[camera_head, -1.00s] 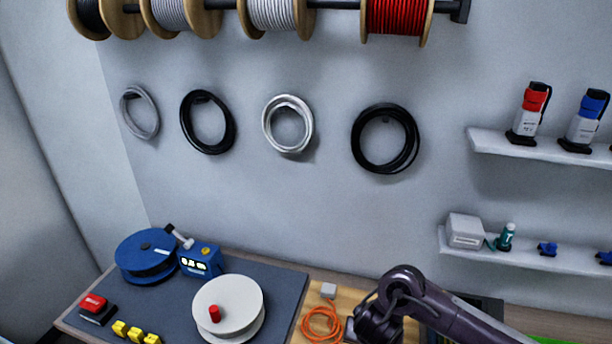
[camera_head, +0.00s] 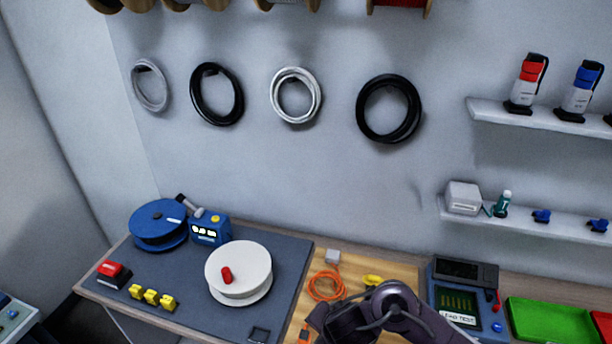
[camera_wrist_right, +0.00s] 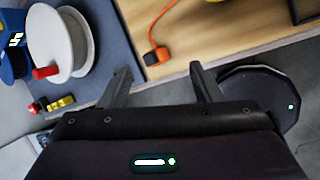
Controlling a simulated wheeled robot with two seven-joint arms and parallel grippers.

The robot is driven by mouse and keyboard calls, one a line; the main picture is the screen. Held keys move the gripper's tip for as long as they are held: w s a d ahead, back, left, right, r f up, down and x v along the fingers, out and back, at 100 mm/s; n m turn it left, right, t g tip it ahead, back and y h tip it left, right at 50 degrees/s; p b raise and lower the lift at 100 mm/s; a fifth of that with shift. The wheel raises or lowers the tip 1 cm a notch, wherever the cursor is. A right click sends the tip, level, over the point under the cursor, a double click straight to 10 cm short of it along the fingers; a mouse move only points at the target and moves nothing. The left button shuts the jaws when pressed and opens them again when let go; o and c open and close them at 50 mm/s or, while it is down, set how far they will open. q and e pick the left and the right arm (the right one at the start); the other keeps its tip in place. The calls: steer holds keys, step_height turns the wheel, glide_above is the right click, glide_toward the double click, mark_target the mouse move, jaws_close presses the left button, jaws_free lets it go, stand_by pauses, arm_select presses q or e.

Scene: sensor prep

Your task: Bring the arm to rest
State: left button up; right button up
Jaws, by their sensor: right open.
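My right arm reaches in from the bottom right of the head view, over the front of the workbench, and hides part of the wooden surface. In the right wrist view my right gripper (camera_wrist_right: 163,80) is open, its two dark fingers apart with nothing between them. It hangs near the bench's front edge, with the floor below. My left gripper is in neither view.
The bench holds a white spool (camera_head: 240,268), a blue spool (camera_head: 157,222), a red button box (camera_head: 113,273), a coiled orange cable (camera_head: 326,285), a test device (camera_head: 462,292) and a green tray (camera_head: 552,322). Wall shelves (camera_head: 540,118) stand at right.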

steer(key=s+a+r+m+t+y, duration=0.15)
steer(key=s+r+m, duration=0.3)
steer(key=m, duration=0.55)
steer(key=s+d+m+g+h, duration=0.15)
steer(key=s+d+m, duration=0.25)
steer(key=d+m, duration=0.4)
steer(key=s+d+m+g+h, duration=0.1)
steer(key=s+d+m+g, duration=0.1)
steer(key=s+d+m, duration=0.45)
step_height(320, 180, down, 38)
steer(key=s+d+m+g+b, duration=0.1)
steer(key=d+m+b, duration=0.1)
steer(key=b, duration=0.5)
arm_select(q)
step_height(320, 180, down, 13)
steer(key=b, duration=0.5)
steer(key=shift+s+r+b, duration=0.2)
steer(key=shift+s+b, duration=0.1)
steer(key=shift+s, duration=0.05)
arm_select(e)
steer(key=s+d+f, duration=0.1)
steer(key=s+f, duration=0.8)
steer(key=f, duration=0.2)
steer(key=s+d+f+g, duration=0.1)
steer(key=s+d+f, duration=0.1)
steer(key=s+f, duration=0.8)
step_height(320, 180, down, 2)
steer(key=shift+s+d+f+h, duration=0.1)
steer(key=shift+s+d+h, duration=0.15)
steer(key=shift+h, duration=0.05)
